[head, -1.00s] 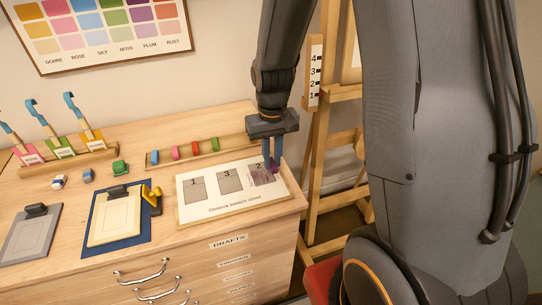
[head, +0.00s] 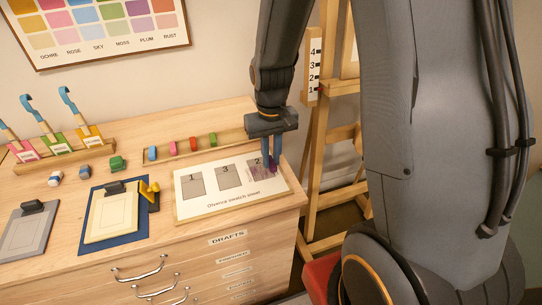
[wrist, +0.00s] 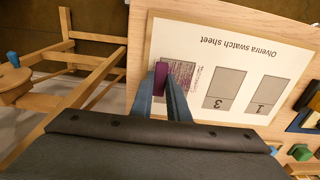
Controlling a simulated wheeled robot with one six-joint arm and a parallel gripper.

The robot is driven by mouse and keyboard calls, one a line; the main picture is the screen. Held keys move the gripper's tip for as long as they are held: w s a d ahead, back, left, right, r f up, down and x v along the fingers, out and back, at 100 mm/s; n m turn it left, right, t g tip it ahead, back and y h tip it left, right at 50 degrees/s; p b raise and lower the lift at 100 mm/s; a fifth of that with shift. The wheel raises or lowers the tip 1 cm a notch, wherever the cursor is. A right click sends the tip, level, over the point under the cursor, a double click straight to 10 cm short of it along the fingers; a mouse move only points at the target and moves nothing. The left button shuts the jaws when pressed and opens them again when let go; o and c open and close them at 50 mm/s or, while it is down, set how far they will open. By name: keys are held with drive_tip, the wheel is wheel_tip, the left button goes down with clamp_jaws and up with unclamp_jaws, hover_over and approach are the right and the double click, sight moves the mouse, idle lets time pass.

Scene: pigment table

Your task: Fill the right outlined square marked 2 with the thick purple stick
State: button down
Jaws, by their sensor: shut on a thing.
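My gripper (head: 270,160) is shut on the thick purple stick (wrist: 161,80), whose purple side shows between the blue fingers in the wrist view. In the head view the fingers mostly hide the stick. It is at the swatch sheet (head: 230,207), over the right outlined square marked 2 (wrist: 184,74). That square bears streaky purple strokes, with grey showing through and some stray marks past its edge. Whether the stick touches the paper I cannot tell. The squares marked 1 (head: 193,188) and 3 (head: 229,178) are plain grey.
Coloured sticks lie in a wooden rack (head: 200,147) behind the sheet. A green block (head: 118,163), two clipboards and a stand of blue-handled tools are to the left. A wooden easel (head: 325,130) stands close on the right, past the table edge.

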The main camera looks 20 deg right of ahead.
sight(253, 174)
drive_tip(key=shift+f+b, duration=0.35)
drive_tip(key=shift+f, duration=0.4)
drive_tip(key=shift+a, duration=0.15)
drive_tip(key=shift+a+r+p, duration=0.15)
drive_tip(key=shift+a+p, duration=0.15)
drive_tip(key=shift+a, duration=2.35)
drive_tip(key=shift+p, duration=0.35)
